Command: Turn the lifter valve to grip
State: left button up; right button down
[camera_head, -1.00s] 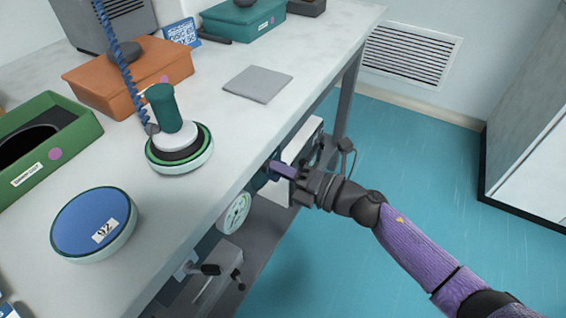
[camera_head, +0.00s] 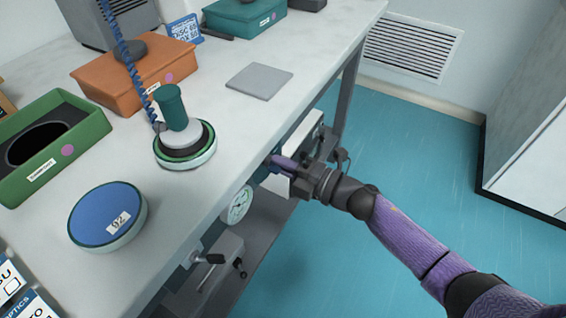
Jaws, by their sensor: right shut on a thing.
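The vacuum lifter (camera_head: 174,110) has a dark green handle and stands on a round disc with a green rim on the bench top. A blue coiled hose (camera_head: 125,55) runs up from it. My right gripper (camera_head: 280,164) is just below the bench's front edge, shut on a small part there. That part is most likely the lifter valve, but the fingers and the bench edge hide nearly all of it, so its setting cannot be read. A dark teal body (camera_head: 262,172) shows beside the fingertips. My left gripper is not in view.
A round dial (camera_head: 239,205) and a grey clamp-like unit (camera_head: 216,276) sit under the bench edge. On the bench (camera_head: 215,120) are a blue-topped disc (camera_head: 100,212), a green box (camera_head: 85,125), an orange box (camera_head: 120,85) and a grey plate (camera_head: 259,81). Open floor lies right.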

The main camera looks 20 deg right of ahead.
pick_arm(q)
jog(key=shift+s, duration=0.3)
pick_arm(e)
jog(key=c, duration=0.7)
grip_release()
pick_arm(q)
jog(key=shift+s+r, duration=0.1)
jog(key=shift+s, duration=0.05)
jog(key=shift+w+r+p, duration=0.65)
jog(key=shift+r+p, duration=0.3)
jog(key=shift+p, duration=0.15)
pick_arm(e)
jog(key=v, duration=1)
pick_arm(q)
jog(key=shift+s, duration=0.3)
